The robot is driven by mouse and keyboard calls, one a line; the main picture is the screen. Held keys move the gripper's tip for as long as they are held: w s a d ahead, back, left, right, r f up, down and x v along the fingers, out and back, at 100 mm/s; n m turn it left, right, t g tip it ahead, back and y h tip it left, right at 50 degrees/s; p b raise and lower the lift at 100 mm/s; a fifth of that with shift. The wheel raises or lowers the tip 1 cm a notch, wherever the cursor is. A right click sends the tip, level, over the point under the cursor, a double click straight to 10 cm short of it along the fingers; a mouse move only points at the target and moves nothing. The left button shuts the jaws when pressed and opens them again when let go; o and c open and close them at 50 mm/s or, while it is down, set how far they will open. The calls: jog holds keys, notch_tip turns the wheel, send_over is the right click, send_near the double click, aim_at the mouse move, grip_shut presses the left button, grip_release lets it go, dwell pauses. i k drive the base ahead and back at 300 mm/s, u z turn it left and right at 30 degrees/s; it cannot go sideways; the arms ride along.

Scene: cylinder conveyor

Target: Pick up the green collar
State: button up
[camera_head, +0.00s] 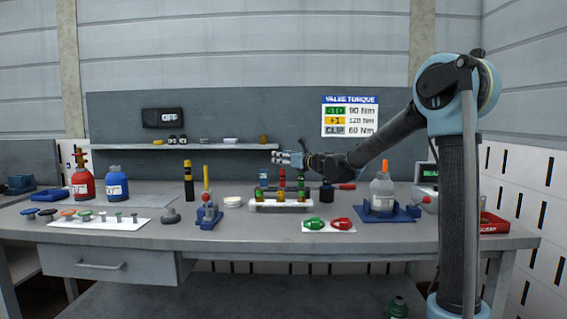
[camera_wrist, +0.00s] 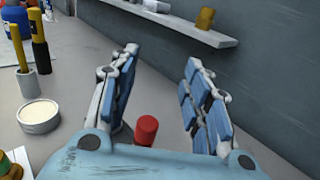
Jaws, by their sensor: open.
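My gripper (camera_head: 284,157) is open and empty, held above the bench with its fingers pointing left. In the wrist view its two fingers (camera_wrist: 160,62) stand wide apart with nothing between their tips. A green piece (camera_head: 315,223) lies beside a red piece (camera_head: 343,225) on a white mat at the front of the bench. Small green parts also show on the white rack (camera_head: 281,208) below my gripper. Which green part is the collar I cannot tell. A red-topped cylinder (camera_wrist: 147,129) stands upright low between the finger bases in the wrist view, partly hidden by my gripper.
A shelf (camera_head: 210,147) runs along the back wall. Yellow and black cylinders (camera_head: 188,178) stand left of the rack, near a white round dish (camera_head: 233,202). A clear bottle (camera_head: 382,191) stands in a blue holder at right. Red and blue bottles (camera_head: 83,182) stand at left.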

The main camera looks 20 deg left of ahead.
aim_at(314, 225)
jog(key=k, duration=1)
